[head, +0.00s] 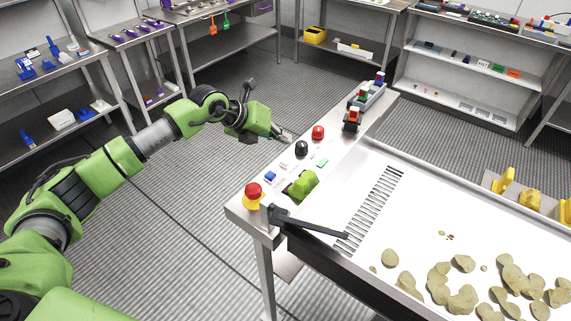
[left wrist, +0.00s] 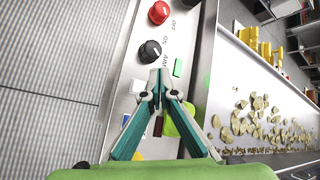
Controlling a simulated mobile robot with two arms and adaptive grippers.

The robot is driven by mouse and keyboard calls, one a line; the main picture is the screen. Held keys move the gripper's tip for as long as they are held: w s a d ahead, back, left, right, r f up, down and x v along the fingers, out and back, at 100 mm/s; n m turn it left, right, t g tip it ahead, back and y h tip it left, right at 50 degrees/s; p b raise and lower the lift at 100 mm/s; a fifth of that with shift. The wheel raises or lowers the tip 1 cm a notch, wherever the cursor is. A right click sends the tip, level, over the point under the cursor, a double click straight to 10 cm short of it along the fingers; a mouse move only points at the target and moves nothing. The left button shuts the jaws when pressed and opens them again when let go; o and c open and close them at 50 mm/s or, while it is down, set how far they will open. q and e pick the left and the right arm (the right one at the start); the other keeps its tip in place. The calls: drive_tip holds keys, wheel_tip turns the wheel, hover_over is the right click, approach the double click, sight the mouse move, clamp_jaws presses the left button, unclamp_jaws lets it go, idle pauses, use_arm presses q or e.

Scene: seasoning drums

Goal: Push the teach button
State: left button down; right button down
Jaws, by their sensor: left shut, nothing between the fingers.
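A sloped control panel (head: 268,177) on the steel table's left edge carries the buttons. It holds a red knob (head: 318,132), a black knob (head: 302,148), a green button (head: 322,162), a white button (head: 286,165) and a blue button (head: 270,176). I cannot read which one is labelled teach. My left gripper (head: 287,137) is shut and empty near the panel's far left edge. In the left wrist view its teal fingers (left wrist: 159,78) meet below the black knob (left wrist: 150,51), between the white button (left wrist: 137,86) and green button (left wrist: 178,67). My right gripper is out of view.
A red mushroom button on a yellow base (head: 253,195) stands at the panel's near corner. Chips (head: 462,299) are scattered on the white tray. Shelves stand behind; the floor left is clear.

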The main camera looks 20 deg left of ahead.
sight(283, 161)
use_arm(q)
wheel_tip(283, 161, down, 5)
drive_tip(key=b, duration=0.2)
drive_tip(key=shift+b, duration=0.35)
drive_tip(key=shift+r, duration=0.1)
idle(0.6)
idle(0.3)
drive_tip(key=shift+f, duration=0.4)
drive_tip(key=shift+f+b, duration=0.55)
drive_tip(key=shift+b, duration=0.1)
idle(0.4)
drive_tip(key=shift+r, duration=0.15)
drive_tip(key=shift+r+p, duration=0.6)
drive_tip(key=shift+r, duration=0.2)
